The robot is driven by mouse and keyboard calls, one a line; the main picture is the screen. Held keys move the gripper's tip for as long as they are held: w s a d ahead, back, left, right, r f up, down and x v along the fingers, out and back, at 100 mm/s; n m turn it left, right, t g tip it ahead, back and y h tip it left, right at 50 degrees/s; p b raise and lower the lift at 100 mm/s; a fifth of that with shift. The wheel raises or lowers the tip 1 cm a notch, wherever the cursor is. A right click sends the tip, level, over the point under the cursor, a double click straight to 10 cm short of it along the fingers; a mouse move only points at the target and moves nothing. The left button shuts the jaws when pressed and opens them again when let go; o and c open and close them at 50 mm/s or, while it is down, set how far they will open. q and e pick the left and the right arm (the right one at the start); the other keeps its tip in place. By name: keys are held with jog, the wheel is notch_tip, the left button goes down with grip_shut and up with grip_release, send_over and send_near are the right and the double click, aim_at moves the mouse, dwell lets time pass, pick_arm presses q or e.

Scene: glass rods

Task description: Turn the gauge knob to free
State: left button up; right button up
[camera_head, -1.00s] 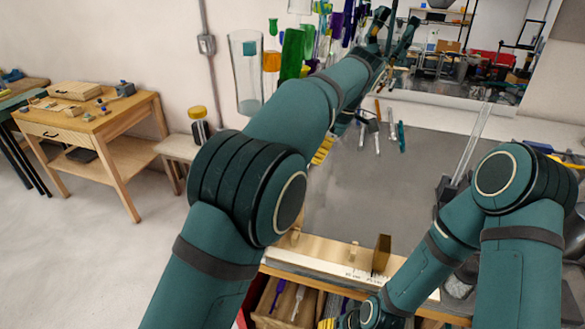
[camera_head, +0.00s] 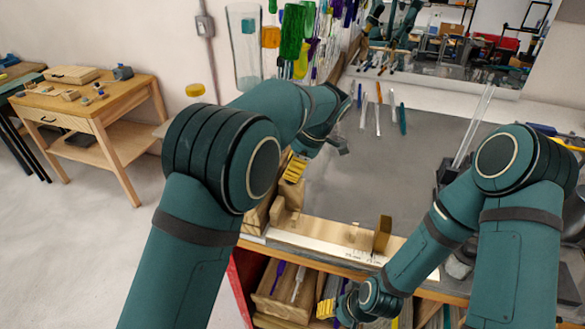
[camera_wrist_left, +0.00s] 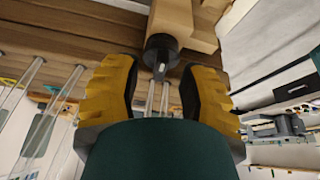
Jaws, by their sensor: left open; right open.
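A long wooden gauge board (camera_head: 330,243) with a white marked strip lies along the front edge of the grey bench. A brown upright plate (camera_head: 383,234) and a small wooden peg (camera_head: 353,232) stand on it. I cannot tell which part is the knob. My left gripper (camera_head: 294,168) is open, above the bench's left side near wooden blocks (camera_head: 278,211). In the left wrist view, its yellow fingers (camera_wrist_left: 160,95) are apart; a black round fitting (camera_wrist_left: 161,46) on a wooden block (camera_wrist_left: 172,18) shows beyond them. My right gripper (camera_head: 328,307) is open, low before the shelf, partly hidden.
Several glass rods (camera_head: 378,110) lie at the back of the grey bench (camera_head: 400,165). Tall clear rods (camera_head: 472,128) stand at the right near my right arm. The bench's middle is clear.

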pick_arm(q)
jog(key=shift+a+f, duration=0.15)
jog(key=shift+f, duration=0.2)
grip_shut()
jog(key=shift+f+m+b, duration=0.1)
jog(key=shift+m+b, duration=0.4)
jog(key=shift+b, duration=0.1)
jog(key=shift+m+t, duration=0.3)
jog(key=shift+m, duration=0.1)
